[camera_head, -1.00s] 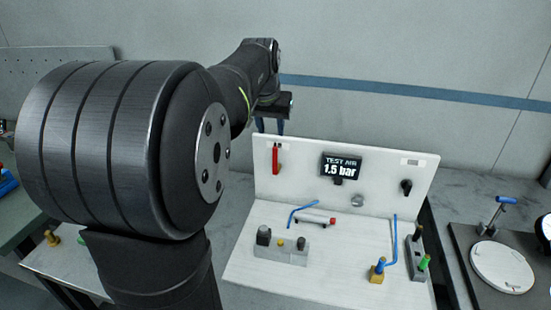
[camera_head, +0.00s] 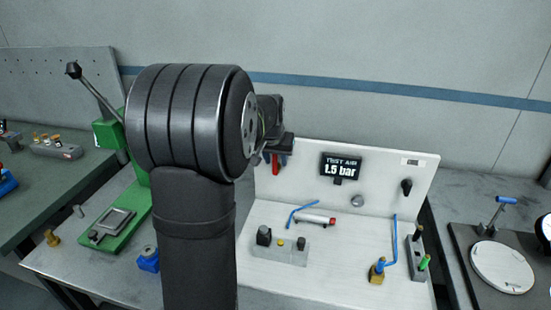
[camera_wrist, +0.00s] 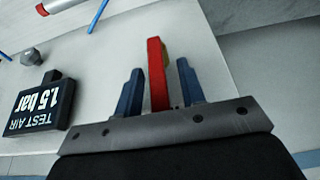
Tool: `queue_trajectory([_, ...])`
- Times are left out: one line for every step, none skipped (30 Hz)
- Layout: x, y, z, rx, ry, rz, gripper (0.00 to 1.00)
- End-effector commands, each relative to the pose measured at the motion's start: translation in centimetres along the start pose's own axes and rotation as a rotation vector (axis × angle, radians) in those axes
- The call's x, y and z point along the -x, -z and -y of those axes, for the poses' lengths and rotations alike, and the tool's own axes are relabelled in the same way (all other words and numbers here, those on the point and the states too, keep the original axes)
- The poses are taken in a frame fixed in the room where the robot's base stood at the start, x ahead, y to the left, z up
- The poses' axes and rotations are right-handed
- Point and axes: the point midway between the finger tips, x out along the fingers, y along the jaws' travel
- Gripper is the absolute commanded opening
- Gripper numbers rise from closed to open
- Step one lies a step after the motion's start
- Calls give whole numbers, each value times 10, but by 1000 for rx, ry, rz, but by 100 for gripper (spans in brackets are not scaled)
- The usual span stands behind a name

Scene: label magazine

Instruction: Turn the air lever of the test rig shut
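The air lever is a red bar (camera_head: 275,166) on the upright white panel of the test rig (camera_head: 310,180), at its upper left. In the wrist view the red lever (camera_wrist: 156,75) stands between the two blue fingers of my gripper (camera_wrist: 158,70). My gripper is open, with a gap showing on each side of the lever. In the head view my gripper (camera_head: 275,158) is at the lever, and its fingers partly hide it. The rig's display (camera_head: 340,167) reads "TEST AIR 1.5 bar".
A black knob (camera_head: 406,187) is on the panel's right side. The rig's base carries a grey block (camera_head: 280,250), a red-ended cylinder (camera_head: 316,219), blue tubes and a brass fitting (camera_head: 377,272). A green press (camera_head: 120,215) stands left, a round dial plate (camera_head: 502,266) right.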

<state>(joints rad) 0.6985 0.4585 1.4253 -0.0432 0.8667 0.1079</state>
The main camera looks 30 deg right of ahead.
Motion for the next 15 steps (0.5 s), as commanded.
queue_trajectory([0, 0, 0, 0, 0, 0, 36])
queue_trajectory([0, 0, 0, 0, 0, 0, 36])
queue_trajectory([0, 0, 0, 0, 0, 0, 36])
queue_trajectory([0, 0, 0, 0, 0, 0, 32])
queue_trajectory([0, 0, 0, 0, 0, 0, 27])
queue_trajectory([0, 0, 0, 0, 0, 0, 19])
queue_trajectory([0, 0, 0, 0, 0, 0, 13])
queue_trajectory([0, 0, 0, 0, 0, 0, 7])
queue_trajectory([0, 0, 0, 0, 0, 0, 0])
queue_trajectory([0, 0, 0, 0, 0, 0, 0])
queue_trajectory([0, 0, 0, 0, 0, 0, 0])
queue_trajectory([0, 0, 0, 0, 0, 0, 0])
queue_trajectory([0, 0, 0, 0, 0, 0, 0])
queue_trajectory([0, 0, 0, 0, 0, 0, 0])
queue_trajectory([0, 0, 0, 0, 1, 0, 0])
